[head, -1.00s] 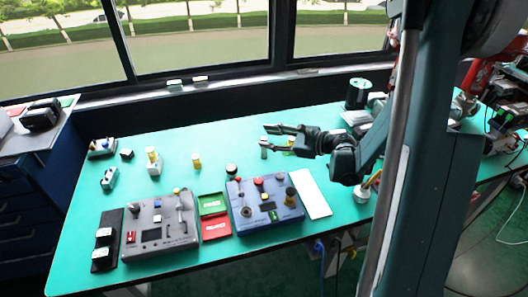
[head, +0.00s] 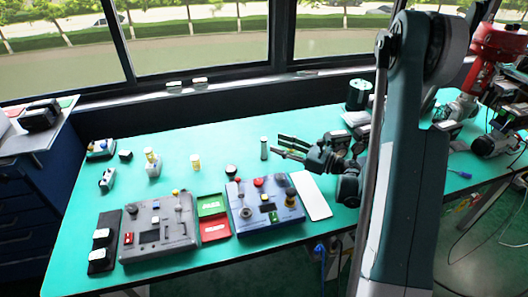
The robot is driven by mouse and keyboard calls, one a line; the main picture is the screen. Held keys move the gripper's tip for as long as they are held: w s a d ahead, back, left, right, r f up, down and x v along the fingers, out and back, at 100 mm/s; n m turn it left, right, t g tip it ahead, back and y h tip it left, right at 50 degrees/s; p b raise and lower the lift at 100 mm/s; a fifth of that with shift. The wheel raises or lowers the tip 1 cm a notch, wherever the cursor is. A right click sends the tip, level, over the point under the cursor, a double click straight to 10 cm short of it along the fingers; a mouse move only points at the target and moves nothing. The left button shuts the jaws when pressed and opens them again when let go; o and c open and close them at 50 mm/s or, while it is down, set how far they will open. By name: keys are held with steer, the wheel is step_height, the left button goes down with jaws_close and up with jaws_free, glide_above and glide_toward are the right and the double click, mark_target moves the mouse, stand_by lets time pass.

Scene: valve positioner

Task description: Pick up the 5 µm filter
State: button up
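Small upright cylinders stand on the green table (head: 110,225). One is slim and grey-green (head: 264,148), just left of my gripper. Another is yellow and white (head: 195,162), further left. A third, with a yellowish body (head: 149,155), sits on a small pale base. No label is readable, so I cannot tell which is the 5 µm filter. My gripper (head: 277,143) points left with its two fingers apart and nothing visible between them. Its tips are to the right of the grey-green cylinder and appear apart from it.
A grey control box (head: 158,248) and a blue one (head: 262,217) stand at the front. Green (head: 211,205) and red (head: 215,229) trays lie between them. A white plate (head: 312,197) is right of the blue box. A dark canister (head: 358,94) stands at the back right.

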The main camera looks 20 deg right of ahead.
mark_target(264, 139)
steer(key=shift+x, duration=1.3)
steer(key=shift+a, duration=0.1)
steer(key=shift+b+x, duration=0.85)
steer(key=shift+x, duration=1.7)
steer(key=c, duration=1)
